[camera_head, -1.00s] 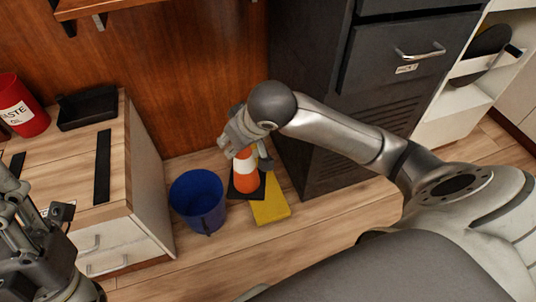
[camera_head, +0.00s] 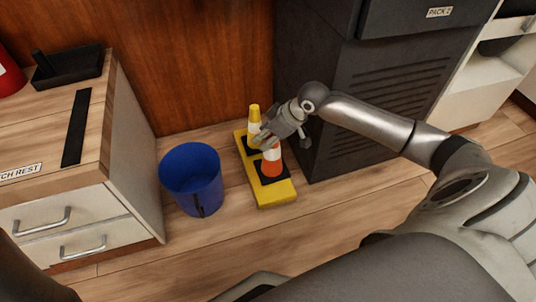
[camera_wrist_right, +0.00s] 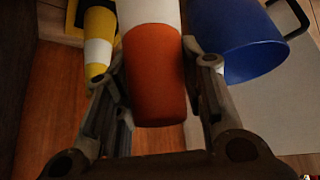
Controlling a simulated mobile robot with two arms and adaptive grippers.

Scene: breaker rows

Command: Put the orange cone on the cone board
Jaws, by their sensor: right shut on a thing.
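The orange cone (camera_head: 273,163), with a white band and a black square base, stands upright over the near half of the yellow cone board (camera_head: 279,194). Its base looks on or just above the board; I cannot tell if it touches. My right gripper (camera_head: 268,141) is shut on the orange cone near its top. In the right wrist view, the orange cone (camera_wrist_right: 155,90) is between the fingers (camera_wrist_right: 156,85). A yellow cone (camera_head: 254,115) with a white band stands on the board's far end, and shows left of the fingers in the wrist view (camera_wrist_right: 98,45). My left gripper is out of view.
A blue bucket (camera_head: 191,178) stands on the floor just left of the board. A dark cabinet (camera_head: 338,95) is close on the right, a wooden panel (camera_head: 190,70) behind. A drawer unit (camera_head: 85,220) stands at the left. The floor in front of the board is clear.

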